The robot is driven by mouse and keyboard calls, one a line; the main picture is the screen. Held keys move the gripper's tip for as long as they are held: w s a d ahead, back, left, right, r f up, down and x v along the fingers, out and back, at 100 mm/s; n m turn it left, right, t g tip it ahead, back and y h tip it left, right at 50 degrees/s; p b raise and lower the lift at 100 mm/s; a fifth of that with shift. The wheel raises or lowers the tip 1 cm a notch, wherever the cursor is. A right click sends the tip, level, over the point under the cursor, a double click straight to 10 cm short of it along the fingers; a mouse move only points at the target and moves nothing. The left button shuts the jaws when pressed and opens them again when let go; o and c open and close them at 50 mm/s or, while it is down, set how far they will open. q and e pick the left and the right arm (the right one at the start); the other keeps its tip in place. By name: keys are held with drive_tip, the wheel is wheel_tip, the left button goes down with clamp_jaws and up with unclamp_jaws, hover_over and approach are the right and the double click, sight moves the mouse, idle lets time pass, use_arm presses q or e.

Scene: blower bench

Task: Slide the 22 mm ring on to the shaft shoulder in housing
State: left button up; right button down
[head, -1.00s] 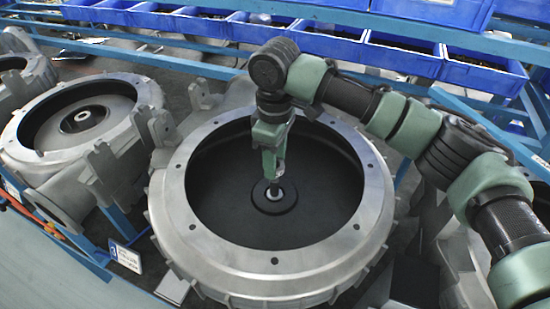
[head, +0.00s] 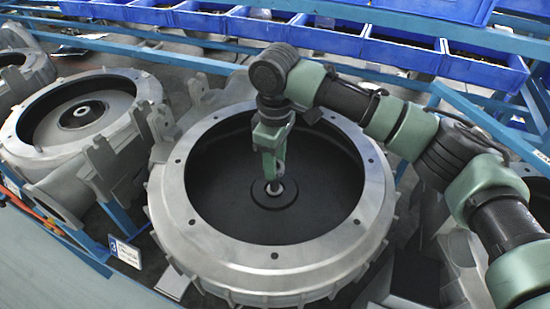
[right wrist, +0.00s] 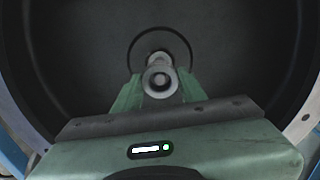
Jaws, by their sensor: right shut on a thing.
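The housing (head: 168,195) is a large grey metal drum with a bolted rim and a dark hollow inside. At the centre of its floor a pale shaft (right wrist: 158,59) stands inside a dark round disc. My right gripper (head: 273,180) reaches down into the housing over the centre. In the right wrist view its green fingers are shut on a small pale metal ring (right wrist: 160,83). The ring overlaps the shaft in that view. I cannot tell whether it is around the shaft or just above it. My left gripper is not in view.
A second, similar housing (head: 28,122) stands at the left. Blue bins (head: 400,53) line the back on a blue rail. The housing's raised wall surrounds my right gripper, with open room inside. A small numbered label (head: 125,252) is at the front left.

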drive_tip(key=shift+f+b, duration=0.65)
drive_tip(key=shift+f, duration=2.3)
drive_tip(key=shift+f, duration=0.4)
idle(0.5)
drive_tip(key=c, duration=0.7)
unclamp_jaws()
drive_tip(key=shift+c, duration=0.2)
drive_tip(key=shift+r, duration=0.55)
wheel_tip(320, 180, up, 5)
drive_tip(key=shift+r+b, duration=0.2)
drive_tip(key=shift+b, duration=1.05)
drive_tip(key=shift+r, duration=0.65)
